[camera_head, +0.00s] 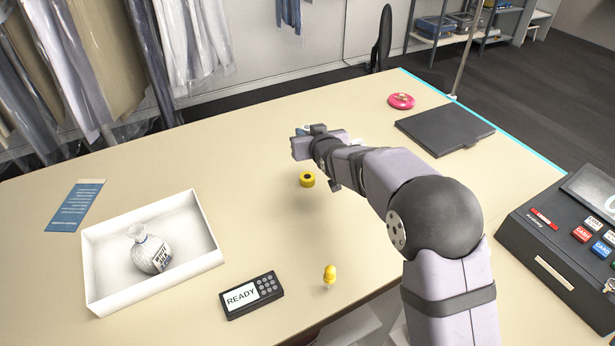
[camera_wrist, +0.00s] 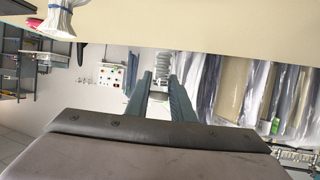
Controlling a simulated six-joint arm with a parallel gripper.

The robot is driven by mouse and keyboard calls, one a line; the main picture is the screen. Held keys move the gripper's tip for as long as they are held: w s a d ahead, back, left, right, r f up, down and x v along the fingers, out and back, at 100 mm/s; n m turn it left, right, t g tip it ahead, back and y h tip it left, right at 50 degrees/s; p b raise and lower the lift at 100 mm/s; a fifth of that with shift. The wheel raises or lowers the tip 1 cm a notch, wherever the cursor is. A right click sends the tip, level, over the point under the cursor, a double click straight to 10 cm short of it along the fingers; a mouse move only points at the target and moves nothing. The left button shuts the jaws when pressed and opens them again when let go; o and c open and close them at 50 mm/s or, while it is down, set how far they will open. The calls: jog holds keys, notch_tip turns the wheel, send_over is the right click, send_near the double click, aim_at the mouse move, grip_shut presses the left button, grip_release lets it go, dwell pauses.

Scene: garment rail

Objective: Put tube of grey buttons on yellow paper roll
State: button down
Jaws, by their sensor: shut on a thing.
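My gripper (camera_head: 300,146) is above the far middle of the table, near the yellow paper roll. In the wrist view the two fingers (camera_wrist: 159,82) are closed on a pale, ribbed thing, which looks like the tube of grey buttons (camera_wrist: 162,66). In the head view the tube is mostly hidden by my gripper, so its tilt is unclear. The yellow paper roll (camera_head: 307,184), a short yellow ring with a dark centre, stands on the table just below and nearer than my gripper. They appear apart.
A white tray (camera_head: 100,285) holds a tied bag (camera_head: 148,252). A label device (camera_head: 252,295) and small yellow object (camera_head: 330,274) lie in front. A dark flat pad (camera_head: 445,130), pink round item (camera_head: 401,101) and cash register (camera_head: 560,240) are right. Table between tray and roll is clear.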

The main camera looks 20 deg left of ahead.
jog(key=p, duration=0.4)
send_over(307, 176)
jog(key=shift+d+f, duration=0.1)
jog(key=shift+f, duration=5.05)
jog(key=shift+f+b, duration=0.15)
jog(key=shift+b, duration=0.2)
jog(key=c, duration=1.5)
grip_release()
jog(key=shift+c, duration=0.2)
jog(key=shift+s, duration=0.1)
jog(key=shift+r, duration=0.2)
jog(key=b+v, duration=0.4)
jog(key=v, duration=0.8)
